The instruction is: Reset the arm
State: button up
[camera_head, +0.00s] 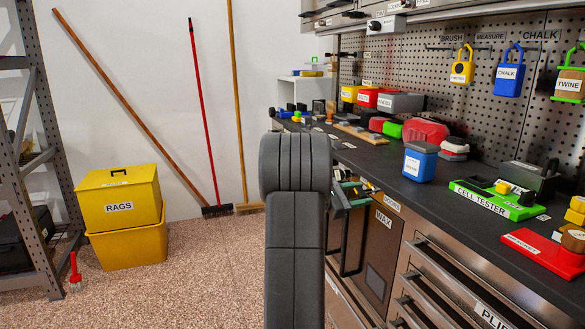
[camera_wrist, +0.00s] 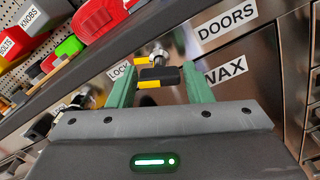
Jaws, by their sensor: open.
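My gripper (camera_wrist: 160,76) shows in the wrist view with its two green fingers spread apart. A black piece with yellow bands (camera_wrist: 160,77) is between the fingers, with a gap on each side. A round metal fitting (camera_wrist: 158,54) is just behind it, near the LOCK label (camera_wrist: 120,71). Whether the two are joined I cannot tell. In the head view my dark grey arm stands upright in the middle and hides most of the gripper. Small green and yellow parts show just right of the arm, at the workbench front.
The dark workbench top (camera_head: 465,220) runs along the right, above WAX (camera_head: 380,228) and drawer fronts. A blue container (camera_head: 420,162) and green cell tester (camera_head: 497,201) stand on it. Yellow RAGS bins (camera_head: 125,245) and a metal shelf (camera_head: 35,150) are left.

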jog(key=shift+w+d, duration=0.15)
jog(key=shift+d, duration=0.25)
jog(key=shift+a, duration=0.1)
